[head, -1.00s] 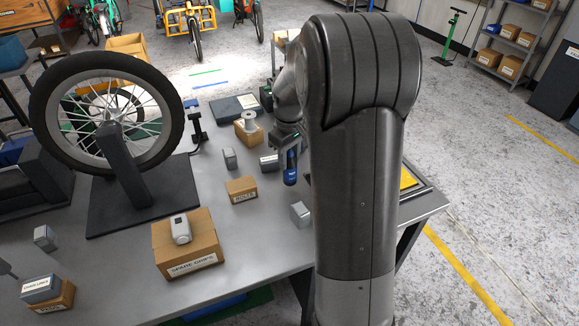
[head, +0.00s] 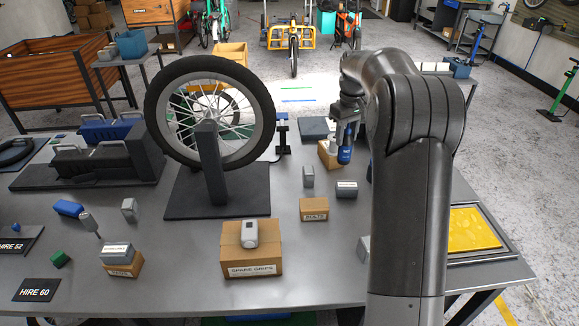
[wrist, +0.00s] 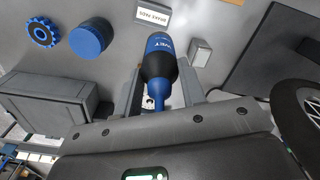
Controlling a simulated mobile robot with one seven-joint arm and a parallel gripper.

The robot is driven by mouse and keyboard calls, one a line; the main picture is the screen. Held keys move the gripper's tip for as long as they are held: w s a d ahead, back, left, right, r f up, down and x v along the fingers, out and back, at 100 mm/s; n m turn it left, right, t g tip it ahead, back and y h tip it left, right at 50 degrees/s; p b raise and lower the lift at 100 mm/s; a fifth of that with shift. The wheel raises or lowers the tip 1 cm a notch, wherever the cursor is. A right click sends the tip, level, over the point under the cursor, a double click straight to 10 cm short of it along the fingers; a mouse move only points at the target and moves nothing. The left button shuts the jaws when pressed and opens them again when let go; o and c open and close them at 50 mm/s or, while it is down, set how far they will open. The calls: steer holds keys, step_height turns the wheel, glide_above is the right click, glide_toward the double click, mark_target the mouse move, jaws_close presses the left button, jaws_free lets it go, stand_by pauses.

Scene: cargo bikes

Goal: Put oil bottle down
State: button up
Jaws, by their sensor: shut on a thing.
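The oil bottle is blue and dark with a narrow blue neck. In the head view the oil bottle (head: 345,150) hangs below my gripper (head: 347,122), in front of a cardboard box at the back right of the workbench (head: 270,296). In the wrist view the bottle (wrist: 158,58) sits between the two fingers of my gripper (wrist: 160,88), its neck towards the palm. The gripper is shut on it. The bottle appears to be above the bench, apart from its top; the exact gap cannot be told.
A wheel on a stand (head: 207,180) is left of the bottle. A "spare grips" box (head: 252,264) and a small carton (head: 314,209) stand in front. A grey box (head: 308,177) and a grey tin (head: 346,190) are close by. A yellow-lined tray (head: 474,230) lies right.

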steer(key=w+a, duration=0.5)
steer(key=w, duration=0.3)
steer(key=w+a+f, duration=0.5)
steer(key=a+f, duration=0.6)
steer(key=shift+w+f, duration=0.3)
steer(key=shift+w, duration=0.1)
steer(key=shift+a, duration=0.1)
steer(key=shift+f, duration=0.15)
steer(key=o, duration=1)
